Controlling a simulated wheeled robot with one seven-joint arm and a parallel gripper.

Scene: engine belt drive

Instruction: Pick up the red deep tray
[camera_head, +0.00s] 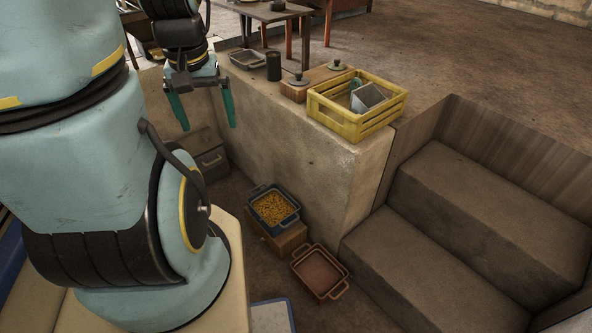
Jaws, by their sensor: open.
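The red deep tray (319,272) is a reddish-brown rectangular dish with a handle at each end. It looks empty and sits on the floor beside the low wall, left of the steps. My gripper (205,126) is open and empty, with its two teal fingers pointing down. It hangs up and to the left of the tray, in front of the wall, well apart from it.
A blue tray of yellow pieces (273,209) sits on a wooden block (281,240) close by the red tray. A yellow crate (357,104) stands on the wall top. Steps (440,240) rise at right. A grey box (211,160) is below my gripper.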

